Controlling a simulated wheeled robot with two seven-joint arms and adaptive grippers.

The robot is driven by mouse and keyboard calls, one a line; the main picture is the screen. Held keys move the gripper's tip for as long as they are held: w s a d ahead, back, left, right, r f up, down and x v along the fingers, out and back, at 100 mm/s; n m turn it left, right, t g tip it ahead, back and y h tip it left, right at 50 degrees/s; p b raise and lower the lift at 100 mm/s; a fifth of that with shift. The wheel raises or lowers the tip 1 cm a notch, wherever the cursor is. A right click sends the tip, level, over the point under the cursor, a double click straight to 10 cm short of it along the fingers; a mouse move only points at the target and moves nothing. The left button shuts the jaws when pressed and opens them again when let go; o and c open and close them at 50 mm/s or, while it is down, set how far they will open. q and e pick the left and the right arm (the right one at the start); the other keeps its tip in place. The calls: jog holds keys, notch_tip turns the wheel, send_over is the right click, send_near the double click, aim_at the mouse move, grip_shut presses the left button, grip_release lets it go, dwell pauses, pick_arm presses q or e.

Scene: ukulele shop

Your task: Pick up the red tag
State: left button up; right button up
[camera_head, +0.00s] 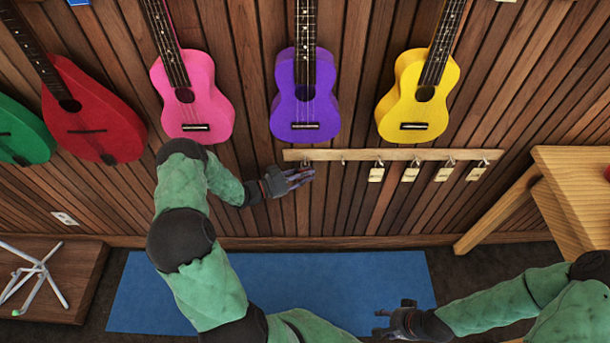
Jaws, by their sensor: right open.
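No tag that is clearly red shows. Several pale yellow tags hang from hooks on a wooden rail (325,155); the leftmost of these is a pale tag (376,174). My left gripper (301,179) is at the wall just below the rail's left end, by the leftmost hook. Its fingers look pinkish and small, and I cannot tell whether they hold anything. Whatever hangs at that hook is hidden or too small to make out. My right gripper (382,321) is open and low over the floor, well away from the rail.
Pink (198,100), purple (306,100) and yellow (416,100) ukuleles hang above the rail; red (95,115) and green ones hang at left. A wooden table (580,190) stands at right. A blue mat (350,280) lies below. A metal stand (38,268) is at left.

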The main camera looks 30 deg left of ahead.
pick_arm(q)
grip_shut()
jog(key=s+d+p, duration=0.3)
jog(key=s+d, duration=0.1)
jog(key=s, duration=0.3)
jog(key=s+d+r+p, duration=0.1)
jog(key=s+d+p, duration=0.2)
jog(key=s+d, duration=0.2)
jog(key=shift+s+d+r, duration=0.2)
jog(key=shift+s+d, duration=0.05)
jog(key=shift+s, duration=1.45)
